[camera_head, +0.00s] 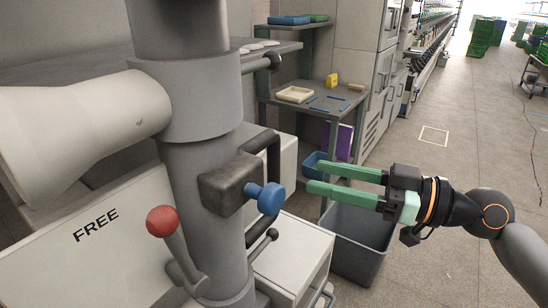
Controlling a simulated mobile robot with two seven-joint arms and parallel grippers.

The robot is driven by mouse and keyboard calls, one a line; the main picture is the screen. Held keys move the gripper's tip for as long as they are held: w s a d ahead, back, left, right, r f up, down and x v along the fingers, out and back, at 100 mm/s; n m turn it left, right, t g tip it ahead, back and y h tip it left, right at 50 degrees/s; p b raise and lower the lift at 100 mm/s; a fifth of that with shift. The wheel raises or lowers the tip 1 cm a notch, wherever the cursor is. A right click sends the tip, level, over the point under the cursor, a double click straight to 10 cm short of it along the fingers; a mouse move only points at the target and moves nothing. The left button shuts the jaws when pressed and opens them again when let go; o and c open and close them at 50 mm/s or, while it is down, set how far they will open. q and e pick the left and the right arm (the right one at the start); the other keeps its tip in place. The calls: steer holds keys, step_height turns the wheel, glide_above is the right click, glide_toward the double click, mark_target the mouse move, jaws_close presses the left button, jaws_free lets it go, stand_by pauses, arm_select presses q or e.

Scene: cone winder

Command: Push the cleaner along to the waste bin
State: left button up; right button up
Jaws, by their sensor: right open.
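The cleaner is most likely the large grey upright tube (195,190) at the left, with a thick white duct joining it from the left. A black handle (266,150) and a blue knob (268,198) are on its right side. A lever with a red ball (162,221) stands in front, by a white panel marked FREE (95,226). The grey waste bin (365,262) stands on the floor to the right, its upper part behind my gripper. My right gripper (317,177) has green fingers, apart and empty, pointing left towards the handle. My left gripper is not in view.
A shelf table (330,100) behind holds a cream tray (295,94), a yellow item (332,79) and blue rods. A blue box (314,160) sits low below it. A white cabinet (300,255) stands between tube and bin.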

mark_target(278, 165)
steer(key=p+x, duration=0.3)
steer(key=x, duration=0.5)
steer(key=shift+w+a, duration=0.15)
steer(key=shift+a, duration=0.05)
steer(key=shift+w+a+f, duration=0.1)
steer(key=shift+w+a, duration=0.1)
steer(key=shift+a, duration=0.2)
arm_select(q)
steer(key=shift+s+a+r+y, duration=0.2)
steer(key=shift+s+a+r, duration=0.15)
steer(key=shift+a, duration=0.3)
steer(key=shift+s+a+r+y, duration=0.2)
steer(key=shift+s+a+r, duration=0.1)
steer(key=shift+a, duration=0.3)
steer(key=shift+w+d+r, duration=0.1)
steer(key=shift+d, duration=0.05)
arm_select(e)
jaws_close()
